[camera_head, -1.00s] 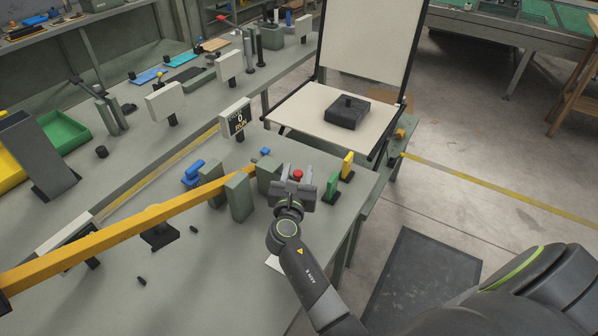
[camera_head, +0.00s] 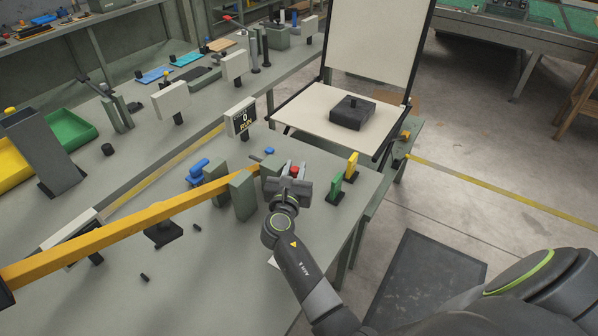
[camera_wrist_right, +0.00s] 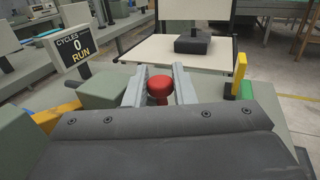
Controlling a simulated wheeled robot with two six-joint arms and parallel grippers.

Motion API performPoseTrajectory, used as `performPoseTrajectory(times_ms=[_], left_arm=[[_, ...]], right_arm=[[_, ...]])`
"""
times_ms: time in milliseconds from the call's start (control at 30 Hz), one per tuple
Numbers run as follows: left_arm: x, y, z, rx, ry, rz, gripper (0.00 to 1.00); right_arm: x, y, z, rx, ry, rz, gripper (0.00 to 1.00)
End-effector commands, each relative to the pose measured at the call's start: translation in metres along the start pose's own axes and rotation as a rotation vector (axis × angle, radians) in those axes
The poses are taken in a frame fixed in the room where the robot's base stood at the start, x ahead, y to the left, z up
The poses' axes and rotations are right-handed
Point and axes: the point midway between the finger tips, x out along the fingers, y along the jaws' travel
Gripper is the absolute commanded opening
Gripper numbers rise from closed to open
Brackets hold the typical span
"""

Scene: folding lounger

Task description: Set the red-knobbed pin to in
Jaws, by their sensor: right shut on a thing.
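The red knob (camera_head: 294,170) of the pin shows at the fingertips of my right gripper (camera_head: 291,172) in the head view. In the right wrist view the red knob (camera_wrist_right: 160,88) sits between the two grey fingers of the gripper (camera_wrist_right: 160,90), which is shut on it. The pin's shaft and its hole are hidden behind the knob and the gripper body. Green-grey blocks (camera_head: 243,195) stand just left of the gripper, with the end of a yellow bar (camera_head: 150,222) by them. My left gripper is not in view.
A lounger with a cream seat (camera_head: 310,119) stands beyond the knob and bears a dark block (camera_head: 351,112). A green tab (camera_head: 335,187) and a yellow tab (camera_head: 351,165) stand right of the gripper. A display (camera_head: 241,117) reads 0 and RUN. The near bench is mostly clear.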

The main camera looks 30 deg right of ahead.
Motion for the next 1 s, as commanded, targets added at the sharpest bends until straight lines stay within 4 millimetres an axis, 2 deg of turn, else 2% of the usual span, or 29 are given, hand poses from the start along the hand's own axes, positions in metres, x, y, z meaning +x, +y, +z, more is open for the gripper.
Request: performPoseTrajectory(times_ms=[67, 100, 233, 767, 1000], left_arm=[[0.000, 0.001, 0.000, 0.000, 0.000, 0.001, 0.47], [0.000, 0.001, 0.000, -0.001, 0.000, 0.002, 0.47], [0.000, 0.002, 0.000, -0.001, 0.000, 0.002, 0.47], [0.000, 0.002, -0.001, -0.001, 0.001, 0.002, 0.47], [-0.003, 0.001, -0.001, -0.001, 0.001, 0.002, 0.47]], right_arm=[[0.001, 0.002, 0.002, 0.004, -0.003, 0.005, 0.00], [0.001, 0.002, 0.002, 0.005, -0.003, 0.006, 0.24], [0.000, 0.002, 0.002, 0.005, -0.003, 0.005, 0.41], [0.000, 0.001, 0.001, 0.003, -0.001, 0.003, 0.41], [-0.005, -0.011, 0.001, 0.003, 0.000, 0.002, 0.41]])
